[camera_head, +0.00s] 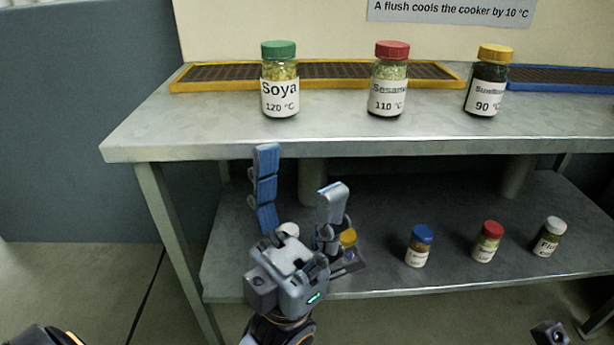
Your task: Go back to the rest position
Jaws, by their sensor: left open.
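My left gripper (300,172) is open and empty, its two fingers spread and pointing up in front of the lower shelf (390,278). It is below the front edge of the metal table (200,135). It partly hides a white-capped jar (289,230) and a yellow-capped jar (348,238) on that shelf. A dark grey piece, seemingly of my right gripper (550,334), shows at the bottom right; its fingers cannot be made out.
On the tabletop stand the Soya jar (280,85), the Sesame jar (388,80) and a yellow-capped jar (487,85). The lower shelf also holds a blue-capped jar (419,247), a red-capped jar (487,243) and a white-capped jar (549,238). The table leg (175,240) stands left of the gripper.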

